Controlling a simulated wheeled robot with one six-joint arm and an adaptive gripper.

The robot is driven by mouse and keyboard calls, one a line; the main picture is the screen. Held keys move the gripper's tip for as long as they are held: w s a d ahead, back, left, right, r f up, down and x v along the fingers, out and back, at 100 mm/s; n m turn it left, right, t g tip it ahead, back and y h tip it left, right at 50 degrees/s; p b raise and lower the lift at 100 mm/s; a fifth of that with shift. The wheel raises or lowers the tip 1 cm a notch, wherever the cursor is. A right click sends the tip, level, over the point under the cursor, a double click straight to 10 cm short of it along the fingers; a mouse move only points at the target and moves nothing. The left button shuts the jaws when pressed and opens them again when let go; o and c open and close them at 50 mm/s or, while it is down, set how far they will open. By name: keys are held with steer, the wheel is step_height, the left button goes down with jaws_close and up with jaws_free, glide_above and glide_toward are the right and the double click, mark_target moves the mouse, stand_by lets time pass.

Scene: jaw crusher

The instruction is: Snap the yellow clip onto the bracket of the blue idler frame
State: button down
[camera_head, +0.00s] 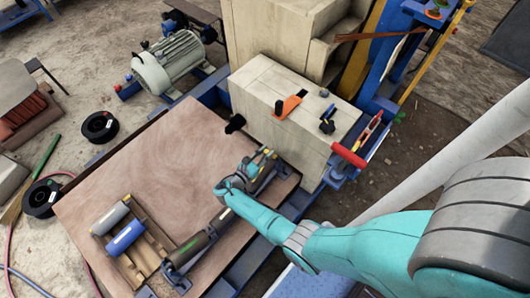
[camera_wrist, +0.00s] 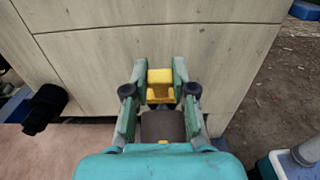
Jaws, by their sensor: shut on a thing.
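My gripper (camera_wrist: 158,88) is shut on the yellow clip (camera_wrist: 160,78), which sits between the fingertips in the wrist view. In the head view my gripper (camera_head: 264,155) is above the right end of the wooden board, near the pale block, with a small bit of yellow at its tips. A dark roller with a green stripe (camera_head: 190,245) runs towards my gripper from a dark end bracket (camera_head: 176,277). Blue framework (camera_head: 238,272) runs along the board's lower edge. I cannot tell which part is the clip's bracket; my arm hides some of this area.
A pale block (camera_head: 285,100) with an orange tool on top stands just beyond my gripper. A wooden tray (camera_head: 138,270) holds a grey and a blue roller at lower left. A motor (camera_head: 167,62) stands at the back. The board's middle (camera_head: 150,155) is clear.

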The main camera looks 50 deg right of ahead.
steer(key=shift+d+f, duration=0.3)
steer(key=shift+f, duration=0.2)
steer(key=shift+d+f, duration=0.25)
steer(key=shift+f, duration=0.2)
steer(key=c, duration=0.9)
jaws_free()
steer(key=a, duration=1.2)
steer(key=shift+s+r, duration=0.15)
steer(key=shift+s, duration=0.05)
